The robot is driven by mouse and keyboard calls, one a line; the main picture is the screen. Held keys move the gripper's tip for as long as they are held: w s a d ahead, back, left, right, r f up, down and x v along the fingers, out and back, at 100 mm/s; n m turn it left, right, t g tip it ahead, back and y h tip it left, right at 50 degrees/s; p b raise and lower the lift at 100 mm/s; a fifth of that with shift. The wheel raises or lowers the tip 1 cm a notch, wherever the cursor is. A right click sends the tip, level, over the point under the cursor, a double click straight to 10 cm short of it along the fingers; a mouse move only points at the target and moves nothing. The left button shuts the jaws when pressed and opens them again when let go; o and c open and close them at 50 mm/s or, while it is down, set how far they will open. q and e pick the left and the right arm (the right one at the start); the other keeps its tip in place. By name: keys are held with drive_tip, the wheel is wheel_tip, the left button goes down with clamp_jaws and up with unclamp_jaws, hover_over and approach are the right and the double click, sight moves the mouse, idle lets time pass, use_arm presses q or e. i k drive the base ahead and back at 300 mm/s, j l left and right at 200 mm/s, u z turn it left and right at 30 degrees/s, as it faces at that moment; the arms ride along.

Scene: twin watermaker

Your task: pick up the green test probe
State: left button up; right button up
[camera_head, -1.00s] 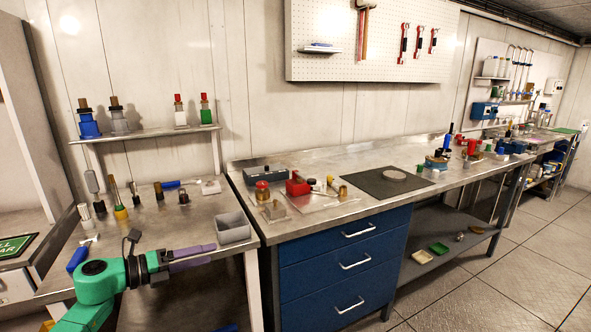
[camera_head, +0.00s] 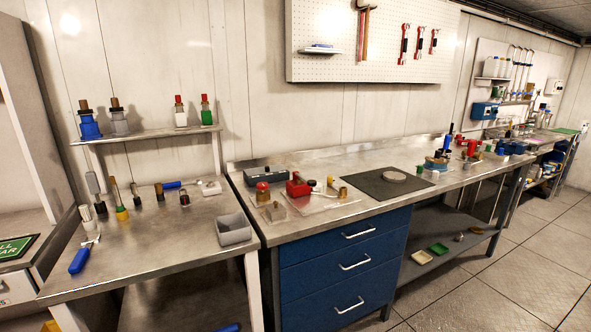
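I cannot make out a clear green test probe. A small green bottle with a red top (camera_head: 206,109) stands on the raised shelf over the left bench. A small green item (camera_head: 500,147) stands far along the long bench, too small to identify. A slim upright tool with a yellow-green base (camera_head: 120,212) stands on the left bench. Neither of my grippers is in view.
The left bench (camera_head: 165,257) has a clear front half, with a grey bin (camera_head: 234,229) at its right edge and a blue-handled tool (camera_head: 81,258) at its left. A dark mat (camera_head: 375,184) lies on the long bench above the blue drawers (camera_head: 345,262).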

sight(120, 208)
drive_tip(key=j+z, duration=0.1)
drive_tip(key=j, duration=0.45)
drive_tip(key=k+j+z, duration=0.1)
drive_tip(key=j, duration=0.4)
drive_tip(key=k+j+z, duration=0.1)
drive_tip(key=j, duration=0.4)
